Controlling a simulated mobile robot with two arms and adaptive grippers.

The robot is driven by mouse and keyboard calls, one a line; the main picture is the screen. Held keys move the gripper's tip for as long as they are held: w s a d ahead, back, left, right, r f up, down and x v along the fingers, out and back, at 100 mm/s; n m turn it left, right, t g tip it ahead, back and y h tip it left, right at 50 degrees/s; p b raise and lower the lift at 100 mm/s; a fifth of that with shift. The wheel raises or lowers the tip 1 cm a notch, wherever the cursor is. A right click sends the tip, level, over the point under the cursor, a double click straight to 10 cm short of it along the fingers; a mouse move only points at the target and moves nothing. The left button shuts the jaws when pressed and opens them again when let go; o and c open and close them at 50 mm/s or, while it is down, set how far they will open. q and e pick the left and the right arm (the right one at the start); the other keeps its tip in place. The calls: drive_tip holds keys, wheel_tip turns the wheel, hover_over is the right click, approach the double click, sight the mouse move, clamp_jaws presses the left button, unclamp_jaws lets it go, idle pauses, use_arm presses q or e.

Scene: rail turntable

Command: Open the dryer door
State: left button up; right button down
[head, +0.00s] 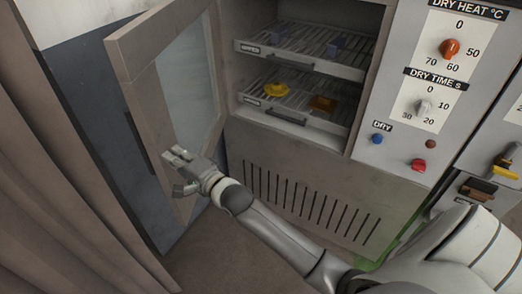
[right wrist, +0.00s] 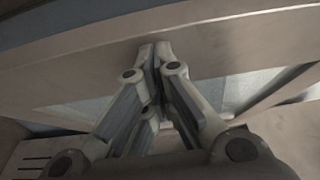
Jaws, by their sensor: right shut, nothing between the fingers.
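The dryer door (head: 127,62) stands wide open to the left of the dryer opening in the head view. It has a brown-grey frame around a pale glass pane (head: 185,90). My right gripper (head: 176,170) is at the lower part of the door, in front of its inner face. In the right wrist view the gripper (right wrist: 154,48) is shut with nothing between its fingers, and its tips are at or very near the door frame (right wrist: 230,42). I cannot tell whether they touch it. My left gripper is not in view.
Inside the dryer are two wire racks (head: 300,66) holding a yellow piece (head: 277,90), an orange piece (head: 323,103) and bluish pieces. The control panel has a red-orange heat knob (head: 450,48), a time knob (head: 422,106) and a blue button (head: 377,139). A brown curtain (head: 60,190) hangs at left.

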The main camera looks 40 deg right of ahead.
drive_tip(key=w+a+b, duration=0.3)
drive_tip(key=w+a, duration=0.6)
drive_tip(key=shift+d+f, duration=0.1)
idle(0.3)
